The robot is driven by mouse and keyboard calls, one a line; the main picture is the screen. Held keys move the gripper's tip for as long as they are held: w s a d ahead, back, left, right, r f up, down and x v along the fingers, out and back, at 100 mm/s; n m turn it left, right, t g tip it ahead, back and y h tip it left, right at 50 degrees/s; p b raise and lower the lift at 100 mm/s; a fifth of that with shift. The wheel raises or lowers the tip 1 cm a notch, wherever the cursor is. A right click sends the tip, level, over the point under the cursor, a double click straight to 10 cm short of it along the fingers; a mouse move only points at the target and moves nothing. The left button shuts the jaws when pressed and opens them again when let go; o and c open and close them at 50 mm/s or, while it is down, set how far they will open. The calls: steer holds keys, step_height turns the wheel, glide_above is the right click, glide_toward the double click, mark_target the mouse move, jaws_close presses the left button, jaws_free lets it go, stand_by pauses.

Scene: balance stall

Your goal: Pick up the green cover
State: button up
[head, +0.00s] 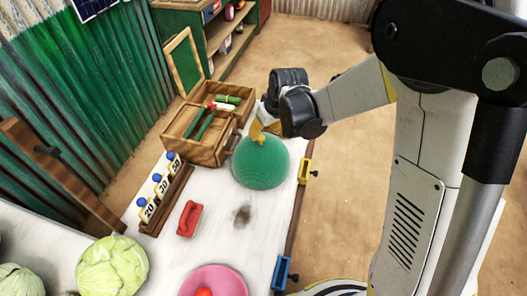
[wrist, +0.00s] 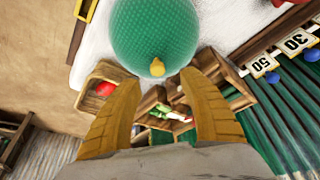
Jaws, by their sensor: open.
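The green cover (head: 261,163) is a woven dome with a small yellow knob on top, standing on the white table near its right edge in the head view. My gripper (head: 261,126) is just above and behind the knob there. In the wrist view the green cover (wrist: 155,35) fills the top middle, with its yellow knob (wrist: 157,68) pointing toward my gripper (wrist: 157,88). The two yellow fingers are spread wide, with the knob just beyond their tips and centred between them. Nothing is held. What is under the cover is hidden.
A wooden box (head: 183,152) with green and red items stands close behind the cover. Number cards (head: 161,184), a red block-like object (head: 189,218), a pink bowl (head: 213,281) and a cabbage (head: 112,266) are on the table (head: 243,253). Clamps (head: 305,171) sit on the right edge.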

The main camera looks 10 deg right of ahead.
mark_target(261, 138)
steer(key=x, duration=0.2)
steer(key=shift+w+f+b, duration=0.1)
steer(key=shift+f+b, duration=0.15)
steer(key=shift+b, duration=0.05)
steer(key=b+x, duration=0.2)
steer(key=x, duration=0.3)
steer(key=shift+w+d+f+b, duration=0.1)
steer(key=shift+d+f+b, duration=0.05)
steer(key=shift+b, duration=0.2)
jaws_close()
